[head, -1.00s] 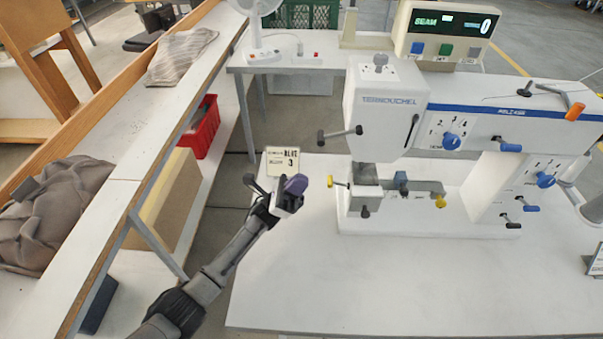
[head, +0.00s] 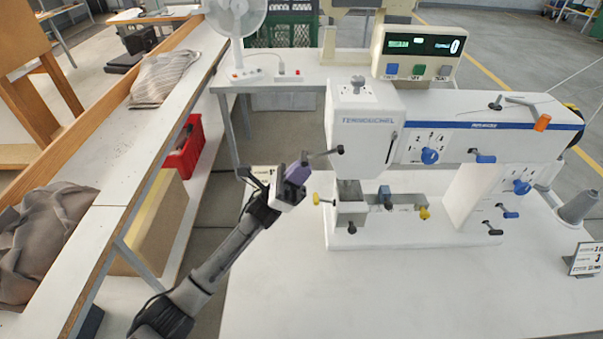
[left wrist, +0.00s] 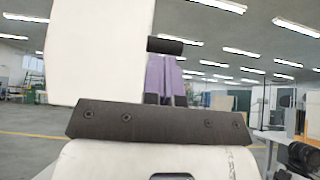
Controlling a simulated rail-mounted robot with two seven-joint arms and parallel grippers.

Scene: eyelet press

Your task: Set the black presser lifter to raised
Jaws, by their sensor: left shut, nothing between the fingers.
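The sewing-type machine (head: 365,135) stands on the white table. A black-handled lever (head: 322,153), which looks like the presser lifter, sticks out to the left of its head, tilted slightly down toward its tip. My left gripper (head: 302,165), with purple fingers, is shut and empty, just left of and below the lever's tip. In the left wrist view the purple fingertips (left wrist: 165,62) appear just below the black handle (left wrist: 165,46), which juts from the white machine head (left wrist: 98,50). Whether they touch cannot be told. My right gripper is not in view.
A yellow knob (head: 317,199) and another black knob (head: 351,228) sit low on the machine, near my left gripper. A display box (head: 418,52) stands behind. The table's front is clear.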

